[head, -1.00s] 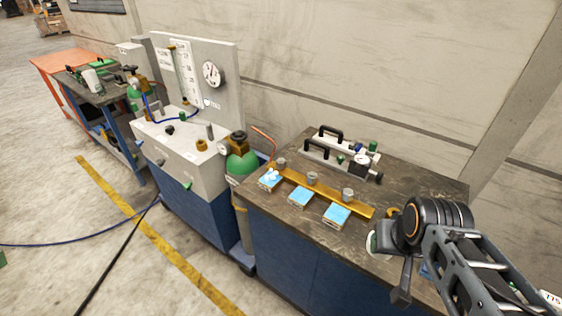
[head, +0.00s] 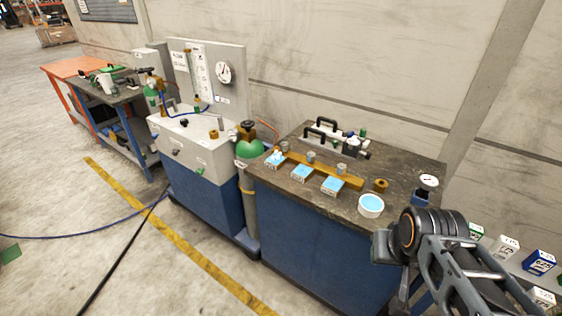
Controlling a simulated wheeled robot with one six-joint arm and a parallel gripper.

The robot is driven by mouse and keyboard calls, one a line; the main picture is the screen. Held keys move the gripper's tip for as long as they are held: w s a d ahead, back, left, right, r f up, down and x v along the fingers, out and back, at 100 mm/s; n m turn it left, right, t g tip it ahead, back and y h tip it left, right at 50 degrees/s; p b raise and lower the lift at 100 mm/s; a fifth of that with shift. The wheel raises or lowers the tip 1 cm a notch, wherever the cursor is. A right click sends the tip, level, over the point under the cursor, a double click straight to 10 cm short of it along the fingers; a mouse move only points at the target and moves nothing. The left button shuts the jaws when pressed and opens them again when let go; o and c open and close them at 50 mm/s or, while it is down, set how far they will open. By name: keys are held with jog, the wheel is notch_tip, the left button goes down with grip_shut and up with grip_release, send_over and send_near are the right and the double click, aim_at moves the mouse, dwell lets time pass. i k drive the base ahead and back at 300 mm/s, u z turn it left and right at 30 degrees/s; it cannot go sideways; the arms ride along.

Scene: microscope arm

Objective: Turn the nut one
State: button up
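Several nut-like pieces are in the head view, and I cannot tell which is the task's nut. A brass nut-like piece (head: 380,185) sits on the dark bench top near its right end. Grey metal cylindrical pieces (head: 311,157) stand along a brass bar (head: 345,180) on the same bench. Another brass piece (head: 213,133) sits on top of the grey console. My gripper (head: 386,246) is at the lower right, in front of the bench's right end and apart from these pieces. Its fingers are too dark and foreshortened to read.
The dark bench (head: 400,168) also holds blue-topped boxes (head: 332,186), a white tub with blue contents (head: 371,205), a round gauge (head: 429,181) and black-handled equipment (head: 320,130). A green cylinder (head: 249,149) stands between console (head: 195,150) and bench. Labelled boxes (head: 539,263) are at right. Open floor lies front left.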

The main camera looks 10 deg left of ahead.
aim_at(283, 146)
jog(key=z, duration=0.15)
jog(key=k, duration=0.4)
jog(key=u, duration=1.6)
jog(key=i, duration=1.45)
jog(key=z, duration=0.75)
jog(key=i, duration=0.6)
jog(key=z, duration=0.6)
